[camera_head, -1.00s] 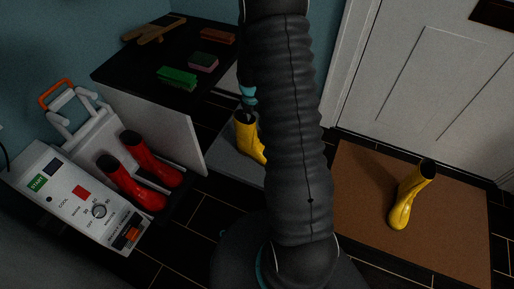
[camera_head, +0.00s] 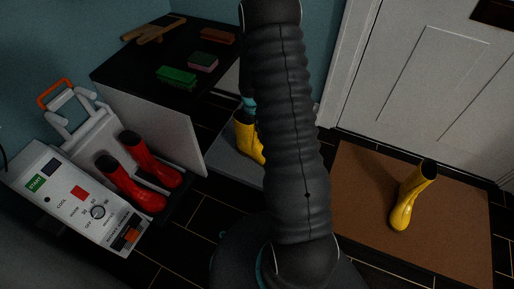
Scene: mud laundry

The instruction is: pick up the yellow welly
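One yellow welly (camera_head: 246,137) stands on a grey mat or tray (camera_head: 229,160) in the middle, partly hidden behind my arm. A second yellow welly (camera_head: 411,196) stands on the brown doormat (camera_head: 356,205) at the right, with nothing near it. My gripper (camera_head: 249,112) is at the top opening of the middle welly. Only a small dark and cyan part of it shows beside my arm. Its fingertips are hidden, so I cannot tell whether it is open, shut or touching the welly.
A white machine (camera_head: 77,206) at the left has red wellies (camera_head: 140,183) in front of its rack. The white door (camera_head: 433,75) stands behind the doormat.

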